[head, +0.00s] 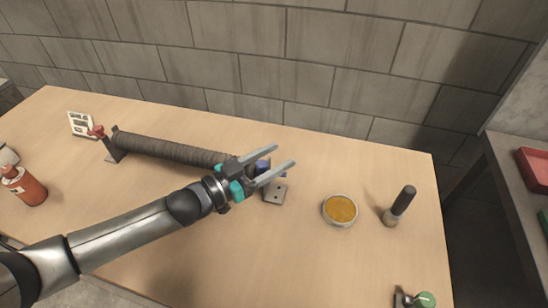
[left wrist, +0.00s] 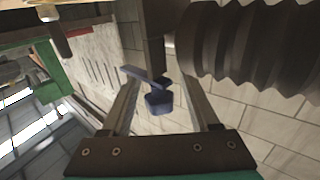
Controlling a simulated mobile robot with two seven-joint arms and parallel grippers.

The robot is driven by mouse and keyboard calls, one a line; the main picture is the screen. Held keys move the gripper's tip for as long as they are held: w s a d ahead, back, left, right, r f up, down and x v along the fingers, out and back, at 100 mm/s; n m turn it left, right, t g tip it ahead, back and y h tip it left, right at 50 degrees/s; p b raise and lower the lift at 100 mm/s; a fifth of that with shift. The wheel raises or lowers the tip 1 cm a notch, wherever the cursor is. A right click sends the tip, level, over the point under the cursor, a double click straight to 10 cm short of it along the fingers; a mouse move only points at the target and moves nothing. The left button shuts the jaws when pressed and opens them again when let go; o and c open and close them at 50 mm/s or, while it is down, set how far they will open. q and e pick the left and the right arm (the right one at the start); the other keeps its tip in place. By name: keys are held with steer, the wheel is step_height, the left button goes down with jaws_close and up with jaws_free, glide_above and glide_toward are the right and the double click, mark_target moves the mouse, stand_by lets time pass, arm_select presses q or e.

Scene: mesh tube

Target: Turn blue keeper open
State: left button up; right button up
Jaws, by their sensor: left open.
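The blue keeper (left wrist: 158,100) shows in the left wrist view between the two fingers of my open left gripper (left wrist: 165,95), with a flat blue arm at its top. I cannot tell whether a finger touches it. In the head view the blue keeper (head: 262,165) is partly hidden behind my left gripper (head: 285,156). It is at the right end of the dark ribbed mesh tube (head: 170,148), which also fills the upper right of the left wrist view (left wrist: 250,45). A grey plate (head: 274,193) with holes is at the foot of that end. My right gripper is not in view.
A red keeper (head: 97,131) is at the tube's left end, near a white card (head: 80,124). A red bottle (head: 24,186) stands at far left. A dish of amber stuff (head: 341,209) and a black-handled brush (head: 402,201) are to the right.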

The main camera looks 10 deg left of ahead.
arm_select(q)
steer(key=shift+c, duration=0.2)
jaws_close()
stand_by(0.4)
